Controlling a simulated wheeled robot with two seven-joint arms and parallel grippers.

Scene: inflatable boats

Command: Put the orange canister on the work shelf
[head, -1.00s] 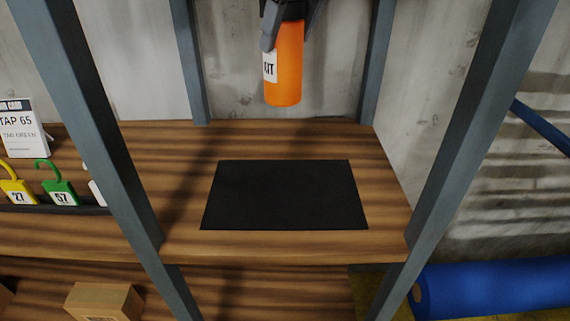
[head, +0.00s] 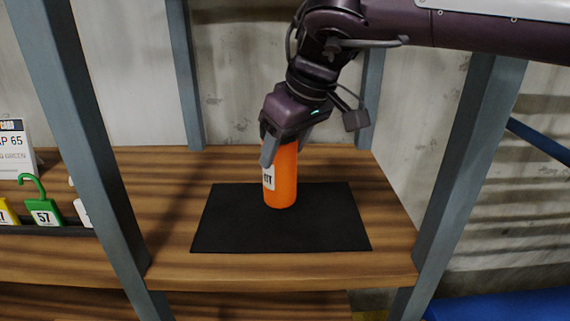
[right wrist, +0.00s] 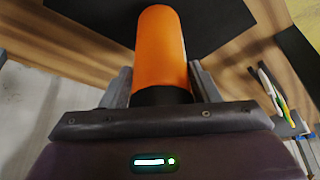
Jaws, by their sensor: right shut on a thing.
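The orange canister (head: 283,180) is upright over the black mat (head: 335,225) on the wooden work shelf (head: 160,235). Its label faces front-left. Its lower end appears at the mat, but I cannot tell whether it touches. My right gripper (head: 280,150) comes from above and is shut on the canister's upper part, which the fingers partly hide. In the right wrist view the canister (right wrist: 161,50) sits between the two fingers, with a dark band near the palm. My left gripper is not in view.
Grey-blue posts (head: 95,150) frame the shelf at its corners. A blue roll (head: 500,306) lies low at the right. The mat around the canister is clear.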

